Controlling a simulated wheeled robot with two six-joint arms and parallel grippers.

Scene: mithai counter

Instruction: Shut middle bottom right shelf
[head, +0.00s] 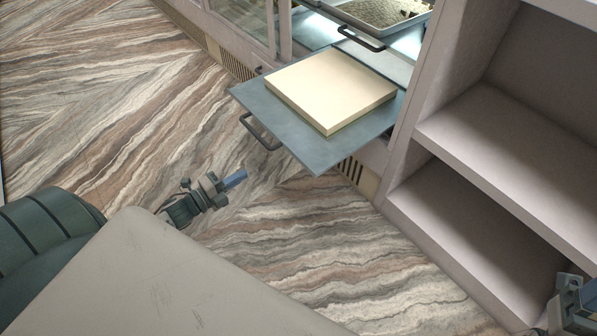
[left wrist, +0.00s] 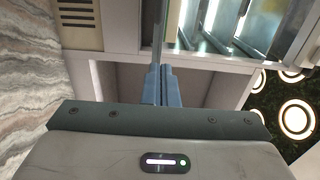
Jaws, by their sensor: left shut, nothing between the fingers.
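The grey-blue bottom shelf (head: 225,88) is pulled well out of the counter, with a dark handle (head: 260,132) on its front edge. A flat cream slab (head: 332,88) lies on it. My left gripper (head: 236,179) is shut and empty, in front of and below the shelf, apart from the handle in the head view. In the left wrist view its blue fingers (left wrist: 161,85) are together, near a thin grey edge that may be the shelf. My right gripper (head: 588,294) is at the lower right corner, partly cut off; its jaw opening is unclear.
Another shelf above holds a metal tray (head: 378,12) and has a dark handle (head: 361,40). An open pinkish shelving unit (head: 515,185) stands on the right, near my right arm. The striped marble floor (head: 110,90) is clear on the left.

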